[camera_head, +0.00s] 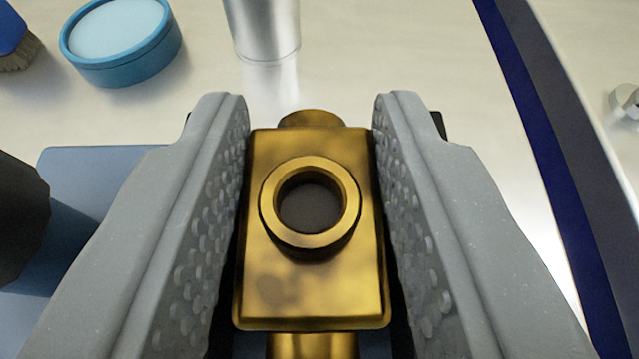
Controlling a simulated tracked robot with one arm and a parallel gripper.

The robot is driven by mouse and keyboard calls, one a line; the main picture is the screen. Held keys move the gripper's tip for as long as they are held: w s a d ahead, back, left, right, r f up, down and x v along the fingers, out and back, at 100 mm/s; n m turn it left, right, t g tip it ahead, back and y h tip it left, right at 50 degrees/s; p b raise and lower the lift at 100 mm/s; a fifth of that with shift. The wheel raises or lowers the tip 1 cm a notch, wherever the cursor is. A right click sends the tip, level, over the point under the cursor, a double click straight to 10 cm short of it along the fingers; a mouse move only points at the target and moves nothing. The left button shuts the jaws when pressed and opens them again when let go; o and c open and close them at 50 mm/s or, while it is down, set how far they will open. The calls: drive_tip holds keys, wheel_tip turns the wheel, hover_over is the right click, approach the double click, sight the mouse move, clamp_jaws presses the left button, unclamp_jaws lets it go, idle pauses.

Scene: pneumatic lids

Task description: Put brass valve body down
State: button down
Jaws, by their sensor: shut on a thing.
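The brass valve body (285,290) is a golden block with a round raised port on its upper face and stubs at its far and near ends. It sits between the two grey dimpled fingers of my gripper (312,165). The fingers are shut on its left and right sides. Its underside is hidden, so I cannot tell whether it touches anything below.
A pale, shiny work surface (380,60) lies beyond. A blue round container (120,45), a metal cylinder (262,28) and a brush (15,45) stand at the back. A blue block (95,175) and a black object (18,215) are left. A dark blue band (545,150) runs along the right.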

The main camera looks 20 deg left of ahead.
idle(0.3)
drive_tip(key=c, duration=1.1)
unclamp_jaws()
drive_tip(key=shift+o, duration=0.2)
drive_tip(key=shift+s+d+r, duration=0.1)
drive_tip(key=shift+s+r, duration=0.2)
drive_tip(key=shift+s, duration=0.15)
drive_tip(key=p+v, duration=0.2)
drive_tip(key=v, duration=0.9)
drive_tip(key=shift+f, duration=0.2)
drive_tip(key=shift+d, duration=0.1)
